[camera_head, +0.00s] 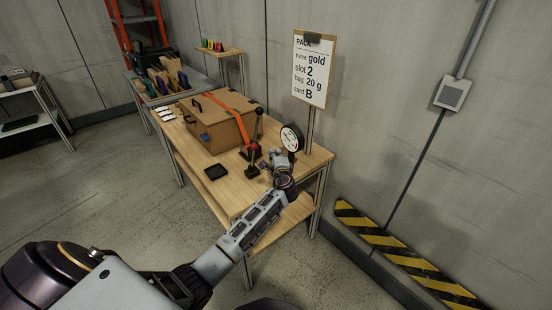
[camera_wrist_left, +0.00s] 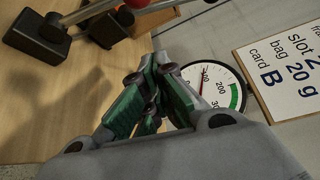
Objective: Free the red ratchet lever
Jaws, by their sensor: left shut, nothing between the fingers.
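A wooden case (camera_head: 208,125) stands on the table with an orange strap (camera_head: 235,115) over it. A small red part (camera_head: 254,150) sits at the strap's lower end, close to a dark upright lever (camera_head: 255,132) on a black base (camera_head: 252,171). I cannot tell its exact shape. In the left wrist view a red rounded end (camera_wrist_left: 137,3) is cut by the top edge, near a rod and the black base (camera_wrist_left: 36,38). My left gripper (camera_head: 277,160) is just right of these parts, apart from the red part. Its green-padded fingers (camera_wrist_left: 150,122) are shut and empty.
A round gauge (camera_head: 291,137) stands close behind my left gripper and also shows in the left wrist view (camera_wrist_left: 214,88). A sign (camera_head: 313,68) stands on a post behind it. A small black tray (camera_head: 215,172) lies on the table (camera_head: 197,178). The front tabletop is mostly clear.

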